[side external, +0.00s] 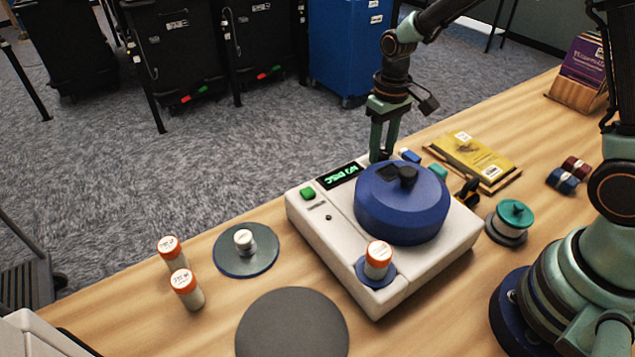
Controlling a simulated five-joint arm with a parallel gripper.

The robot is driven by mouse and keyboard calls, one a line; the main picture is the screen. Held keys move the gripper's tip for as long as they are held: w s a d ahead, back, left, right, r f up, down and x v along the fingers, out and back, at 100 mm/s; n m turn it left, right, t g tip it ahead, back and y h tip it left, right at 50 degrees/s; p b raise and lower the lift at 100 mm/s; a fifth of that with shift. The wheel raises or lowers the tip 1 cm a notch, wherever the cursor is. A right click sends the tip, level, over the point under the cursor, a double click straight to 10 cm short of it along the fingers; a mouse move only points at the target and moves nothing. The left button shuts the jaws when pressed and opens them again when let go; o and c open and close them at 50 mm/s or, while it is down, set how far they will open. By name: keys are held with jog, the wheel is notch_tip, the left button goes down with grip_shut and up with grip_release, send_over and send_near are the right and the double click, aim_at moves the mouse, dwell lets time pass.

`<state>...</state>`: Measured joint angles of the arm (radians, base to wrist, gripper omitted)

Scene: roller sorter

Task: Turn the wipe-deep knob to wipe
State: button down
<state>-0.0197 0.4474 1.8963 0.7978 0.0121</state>
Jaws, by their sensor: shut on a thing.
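The white machine (300,213) stands on the wooden table with a round blue lid (395,215) on top. A black handle (407,177) sits on the lid. My gripper (379,158) points straight down at the machine's back edge, behind the lid and beside the display's right end. Its fingers are close together and shut on the wipe-deep knob, which the fingers and lid hide. The knob's pointer and markings cannot be read from here. The lit display (341,176) shows green letters, and a green button (308,193) is to its left.
An orange-capped vial (378,260) stands on the machine's front corner. Two more vials (184,288) and a round plate (247,265) are at left. A grey disc (292,325) lies in front. A yellow booklet (474,155) and teal spool (514,215) are at right.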

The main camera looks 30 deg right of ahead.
aim_at(384, 154)
dwell(0.4)
jog(key=shift+c, duration=2.2)
grip_release()
notch_tip(384, 154, up, 12)
jog(key=shift+r, duration=0.15)
jog(key=s+r+t, duration=0.5)
jog(key=s, duration=0.7)
jog(key=shift+d+t, duration=0.3)
jog(key=shift+d, duration=0.1)
